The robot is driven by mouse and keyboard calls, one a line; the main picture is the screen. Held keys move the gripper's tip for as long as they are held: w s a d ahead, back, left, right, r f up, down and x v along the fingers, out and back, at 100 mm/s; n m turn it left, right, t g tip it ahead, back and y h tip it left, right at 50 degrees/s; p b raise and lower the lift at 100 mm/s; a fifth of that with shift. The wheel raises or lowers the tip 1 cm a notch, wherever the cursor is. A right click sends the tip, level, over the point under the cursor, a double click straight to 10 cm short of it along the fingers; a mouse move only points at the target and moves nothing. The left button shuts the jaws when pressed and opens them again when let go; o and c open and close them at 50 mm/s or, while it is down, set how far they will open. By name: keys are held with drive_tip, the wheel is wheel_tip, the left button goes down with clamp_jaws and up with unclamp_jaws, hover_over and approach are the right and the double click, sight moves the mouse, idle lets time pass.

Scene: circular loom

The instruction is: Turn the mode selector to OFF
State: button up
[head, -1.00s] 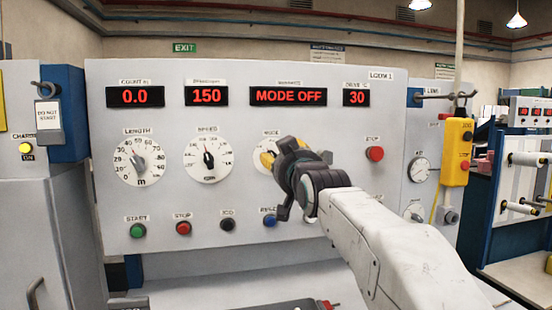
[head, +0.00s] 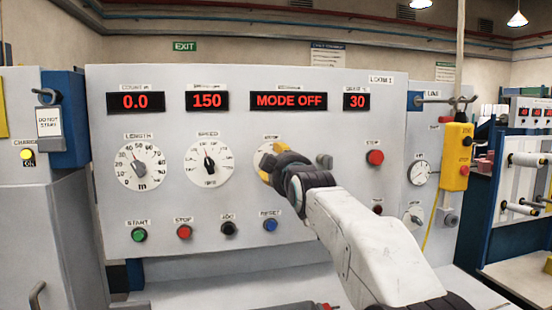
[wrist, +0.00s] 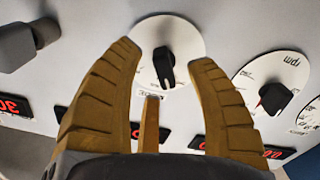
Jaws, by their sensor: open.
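The mode selector is a black knob on a white round dial, seen in the wrist view (wrist: 165,65), which shows the panel upside down. In the head view its dial (head: 262,153) is mostly hidden behind my gripper. The red display (head: 289,101) above it reads MODE OFF. My gripper (wrist: 165,52) is open, with its yellow-brown fingers on either side of the knob. No contact with the knob can be made out. The knob's white mark points toward the lower part of the wrist view.
The length dial (head: 138,167) and speed dial (head: 209,160) are left of the selector. A grey knob (head: 324,160) and a red stop button (head: 375,157) are to its right. Start (head: 139,235), stop (head: 184,231), a black button (head: 228,228) and a blue reset button (head: 270,225) line the panel below.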

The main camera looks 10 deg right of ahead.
drive_tip(key=shift+w+p, duration=0.3)
drive_tip(key=shift+w, duration=1.05)
drive_tip(key=shift+s, duration=0.1)
clamp_jaws()
